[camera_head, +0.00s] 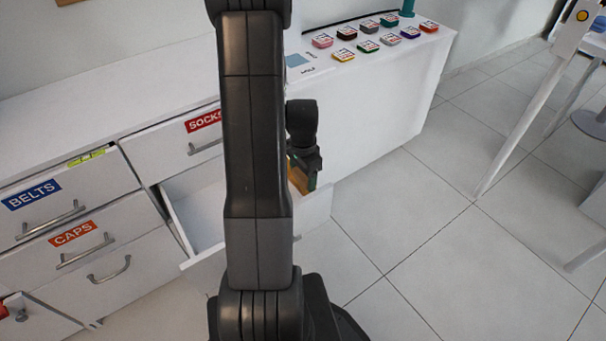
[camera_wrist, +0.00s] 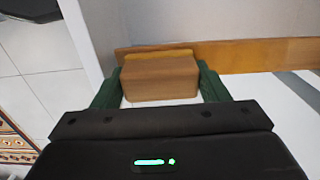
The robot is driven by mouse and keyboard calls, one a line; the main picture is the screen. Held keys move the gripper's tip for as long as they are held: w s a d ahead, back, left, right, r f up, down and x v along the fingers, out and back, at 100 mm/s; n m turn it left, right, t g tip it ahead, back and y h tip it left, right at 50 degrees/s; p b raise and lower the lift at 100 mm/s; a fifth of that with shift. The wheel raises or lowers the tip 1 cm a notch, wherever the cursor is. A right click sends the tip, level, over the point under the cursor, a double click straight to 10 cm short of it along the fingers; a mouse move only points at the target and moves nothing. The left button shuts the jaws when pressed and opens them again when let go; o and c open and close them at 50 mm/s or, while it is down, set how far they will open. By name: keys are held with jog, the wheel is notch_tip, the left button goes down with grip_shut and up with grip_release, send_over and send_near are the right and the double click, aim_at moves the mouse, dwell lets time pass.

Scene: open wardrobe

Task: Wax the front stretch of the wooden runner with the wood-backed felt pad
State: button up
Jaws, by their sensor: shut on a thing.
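My gripper (camera_wrist: 157,85) is shut on the wood-backed felt pad, with one green finger on each side of its brown wooden block (camera_wrist: 160,82). A thin yellowish layer shows along the block's far edge. The wooden runner (camera_wrist: 250,56) is an orange-brown strip that runs right from behind the pad. The pad is up against the runner's left stretch in the wrist view; I cannot tell whether they touch. In the head view my gripper (camera_head: 304,170) is at the right side of the open drawer, partly hidden by my arm, and the pad cannot be made out clearly.
The open white drawer (camera_head: 186,225) juts from the cabinet, partly behind my arm. Closed drawers labelled BELTS (camera_head: 32,195), CAPS (camera_head: 73,234) and SOCKS (camera_head: 203,121) stand to the left. Several coloured tins (camera_head: 368,46) sit on the white top.

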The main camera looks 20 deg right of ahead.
jog(key=shift+f, duration=0.25)
jog(key=shift+w, duration=0.1)
